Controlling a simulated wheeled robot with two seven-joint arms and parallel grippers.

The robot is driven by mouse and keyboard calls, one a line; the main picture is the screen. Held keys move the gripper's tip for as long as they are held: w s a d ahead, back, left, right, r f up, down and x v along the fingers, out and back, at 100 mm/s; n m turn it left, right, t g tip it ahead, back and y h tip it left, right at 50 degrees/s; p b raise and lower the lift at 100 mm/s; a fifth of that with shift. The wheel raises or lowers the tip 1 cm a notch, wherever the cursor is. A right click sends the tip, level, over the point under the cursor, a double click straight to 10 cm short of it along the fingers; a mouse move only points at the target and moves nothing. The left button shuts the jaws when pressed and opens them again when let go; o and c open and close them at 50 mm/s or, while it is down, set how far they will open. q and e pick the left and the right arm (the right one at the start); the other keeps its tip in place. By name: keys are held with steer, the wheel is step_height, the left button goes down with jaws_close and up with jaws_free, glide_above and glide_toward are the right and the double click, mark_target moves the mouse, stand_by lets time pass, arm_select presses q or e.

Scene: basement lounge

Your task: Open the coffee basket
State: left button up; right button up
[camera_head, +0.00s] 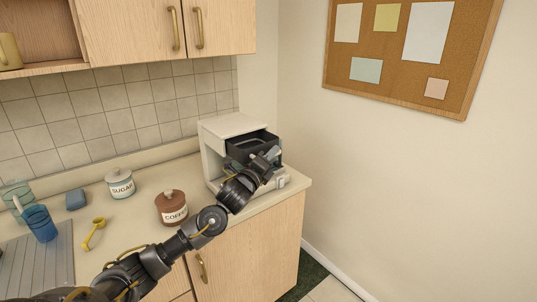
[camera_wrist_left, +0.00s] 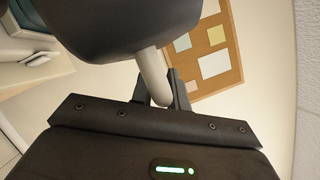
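The white coffee machine (camera_head: 213,143) stands at the right end of the counter. Its black coffee basket (camera_head: 243,147) sticks out of the front, with its open top showing. My left gripper (camera_head: 272,157) is at the front of the basket. In the left wrist view, the dark basket (camera_wrist_left: 110,25) fills the top, and its pale handle (camera_wrist_left: 153,72) runs down between my left gripper's fingers (camera_wrist_left: 162,90), which appear closed on it. The fingertips are partly hidden by the handle. My right gripper is not in view.
Cabinets (camera_head: 130,30) hang above. Open space lies right of the machine, before the wall with the corkboard (camera_head: 410,70).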

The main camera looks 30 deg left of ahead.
arm_select(q)
steer(key=o, duration=0.3)
steer(key=shift+s+f, duration=0.25)
steer(key=shift+s, duration=0.1)
steer(key=shift+r+b+v, duration=0.1)
steer(key=shift+b+v, duration=0.8)
steer(key=shift+v, duration=1.6)
steer(key=shift+r+b+v, duration=0.15)
steer(key=shift+b+v, duration=0.75)
steer(key=shift+v, duration=1.55)
